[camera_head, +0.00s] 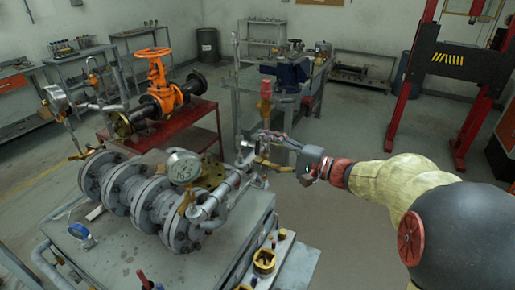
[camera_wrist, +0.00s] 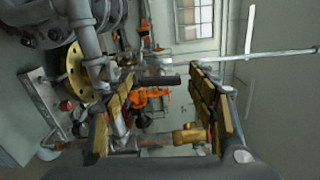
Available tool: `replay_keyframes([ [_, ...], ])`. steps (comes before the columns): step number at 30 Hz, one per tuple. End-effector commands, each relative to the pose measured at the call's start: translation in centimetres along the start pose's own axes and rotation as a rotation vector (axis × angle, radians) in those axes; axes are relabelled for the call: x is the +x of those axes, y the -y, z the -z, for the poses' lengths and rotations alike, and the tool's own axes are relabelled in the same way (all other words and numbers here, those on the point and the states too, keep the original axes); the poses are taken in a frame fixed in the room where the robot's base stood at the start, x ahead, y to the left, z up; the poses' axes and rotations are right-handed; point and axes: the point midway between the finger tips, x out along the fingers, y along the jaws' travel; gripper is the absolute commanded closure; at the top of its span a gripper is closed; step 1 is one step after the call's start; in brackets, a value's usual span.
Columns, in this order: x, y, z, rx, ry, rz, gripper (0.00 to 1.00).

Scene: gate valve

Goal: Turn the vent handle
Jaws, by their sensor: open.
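My gripper (camera_head: 266,150) reaches in from the right in the head view, at the right end of the pipework on the grey bench. The wrist view shows its two yellow-padded fingers (camera_wrist: 158,88) spread apart. A short dark bar (camera_wrist: 157,81) shows in the gap between the fingertips; it looks like a lever handle, perhaps the vent handle. I cannot tell whether a finger touches it. Grey pipe fittings (camera_head: 246,150) stand just left of the gripper in the head view, partly hidden by the fingers.
A slim upright pipe (camera_head: 236,85) stands behind the gripper. An orange gate valve (camera_head: 160,85) sits on a red stand (camera_head: 190,123). Open floor (camera_head: 350,125) lies to the right.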

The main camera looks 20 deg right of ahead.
Motion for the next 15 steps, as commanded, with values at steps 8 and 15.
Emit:
replay_keyframes([
  [8,-5.8,0.0,0.2,0.000,-0.006,0.001,0.42],
  [15,-9.2,0.0,0.1,0.000,-0.003,0.001,0.42],
])
